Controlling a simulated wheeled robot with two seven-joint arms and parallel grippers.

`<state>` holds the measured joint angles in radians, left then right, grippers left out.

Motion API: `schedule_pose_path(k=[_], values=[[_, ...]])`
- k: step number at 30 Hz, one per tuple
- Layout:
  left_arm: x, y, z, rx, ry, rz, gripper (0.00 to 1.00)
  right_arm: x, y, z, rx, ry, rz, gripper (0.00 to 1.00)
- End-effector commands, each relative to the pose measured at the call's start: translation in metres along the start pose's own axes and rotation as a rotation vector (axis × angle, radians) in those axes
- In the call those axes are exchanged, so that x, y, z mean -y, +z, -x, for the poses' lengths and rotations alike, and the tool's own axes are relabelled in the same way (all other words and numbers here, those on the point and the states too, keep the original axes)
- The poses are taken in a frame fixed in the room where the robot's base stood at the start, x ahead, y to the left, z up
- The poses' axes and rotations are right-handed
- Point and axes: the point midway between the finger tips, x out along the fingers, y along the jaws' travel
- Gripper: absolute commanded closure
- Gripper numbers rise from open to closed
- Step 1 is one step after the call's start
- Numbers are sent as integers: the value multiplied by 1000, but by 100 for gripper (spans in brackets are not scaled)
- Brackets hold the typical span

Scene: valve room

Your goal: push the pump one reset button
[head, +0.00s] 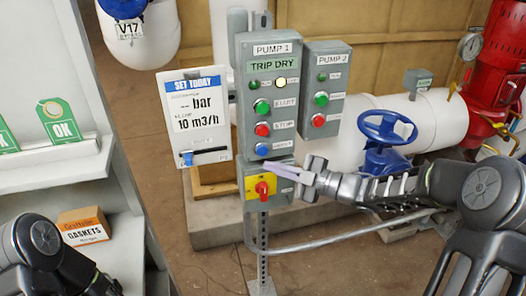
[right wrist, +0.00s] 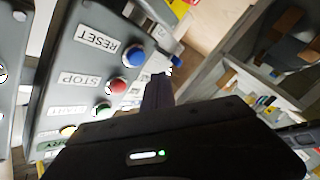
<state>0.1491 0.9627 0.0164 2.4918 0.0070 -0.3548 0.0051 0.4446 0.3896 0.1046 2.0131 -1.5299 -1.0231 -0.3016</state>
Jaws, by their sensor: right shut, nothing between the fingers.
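The pump one panel (head: 270,95) is a grey box on a post, labelled PUMP 1 with a TRIP DRY display. Its blue reset button (head: 262,149) is the lowest button, below the red stop button (head: 262,129). In the right wrist view the blue button (right wrist: 133,57) stands beside its RESET label (right wrist: 95,40). My right gripper (head: 272,167) is shut and empty, its fingertips just below and right of the blue button in the head view. I see a gap between fingertips and button in the wrist view; contact does not show. My left arm shows at lower left, its gripper outside the view.
The PUMP 2 panel (head: 322,90) stands close on the right. Below the reset button is a yellow plate with a red switch (head: 262,188). A white SET TODAY board (head: 197,115) hangs at left. A blue handwheel (head: 386,130) and white pipe lie behind my right arm.

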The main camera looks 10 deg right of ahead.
Motion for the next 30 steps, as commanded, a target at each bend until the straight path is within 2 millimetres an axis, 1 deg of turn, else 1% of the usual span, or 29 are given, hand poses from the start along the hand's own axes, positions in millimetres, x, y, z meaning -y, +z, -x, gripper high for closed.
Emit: schedule_pose_path(k=[3, 9, 30], values=[[1, 0, -3, 0, 0, 0, 53, -6, 7, -10, -3, -1, 1, 100], [1, 0, -4, -1, 1, -1, 53, -12, 13, -18, -1, -1, 1, 100], [1, 0, -4, -1, 1, -1, 53, -13, 13, -18, -1, 0, 1, 100]])
